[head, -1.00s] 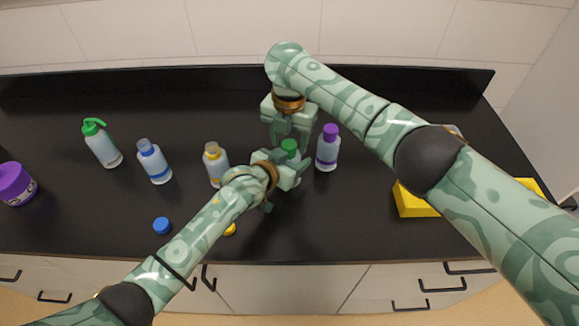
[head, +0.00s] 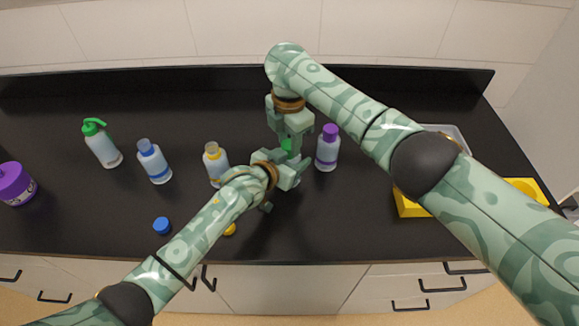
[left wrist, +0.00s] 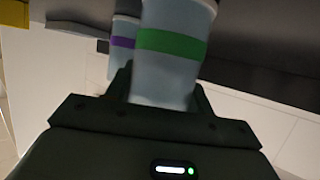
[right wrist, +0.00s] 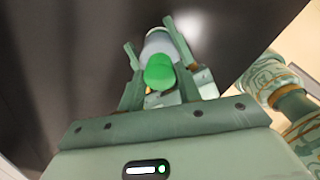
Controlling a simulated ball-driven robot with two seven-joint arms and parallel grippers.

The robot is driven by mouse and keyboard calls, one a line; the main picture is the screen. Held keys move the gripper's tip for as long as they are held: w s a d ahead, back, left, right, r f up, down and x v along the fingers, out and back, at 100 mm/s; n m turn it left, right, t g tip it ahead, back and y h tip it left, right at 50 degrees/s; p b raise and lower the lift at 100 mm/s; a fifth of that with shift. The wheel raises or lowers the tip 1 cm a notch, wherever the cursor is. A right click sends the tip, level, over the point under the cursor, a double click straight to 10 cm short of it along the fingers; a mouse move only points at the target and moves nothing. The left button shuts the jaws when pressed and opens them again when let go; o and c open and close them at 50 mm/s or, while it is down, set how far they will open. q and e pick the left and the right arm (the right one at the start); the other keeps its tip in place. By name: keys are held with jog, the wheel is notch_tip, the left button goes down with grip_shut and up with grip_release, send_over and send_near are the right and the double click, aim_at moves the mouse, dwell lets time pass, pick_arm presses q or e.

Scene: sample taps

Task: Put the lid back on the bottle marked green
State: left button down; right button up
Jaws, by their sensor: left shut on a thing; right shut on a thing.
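The bottle marked green (left wrist: 168,75), pale with a green band, is between the fingers of my left gripper (head: 284,176), which is shut on it. It stands upright on the black counter and is mostly hidden in the head view. My right gripper (head: 288,142) points down from above and is shut on the green lid (right wrist: 160,73), which also shows in the head view (head: 286,146). The lid is over the bottle's top in the right wrist view. I cannot tell whether it is seated on the neck.
A purple-capped bottle (head: 328,150) stands close on the right. Yellow-banded (head: 216,168) and blue-banded (head: 155,164) bottles and a green-topped spray bottle (head: 103,148) stand left. Blue (head: 162,226) and yellow (head: 230,229) lids lie in front. A purple-lidded jar (head: 14,184) and yellow block (head: 410,204) flank them.

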jog(key=o, duration=1.1)
jog(key=shift+r, duration=0.1)
jog(key=shift+r, duration=2.2)
jog(key=shift+c, duration=0.4)
notch_tip(320, 180, up, 4)
jog(key=shift+f+n, duration=0.2)
jog(key=shift+n, duration=0.6)
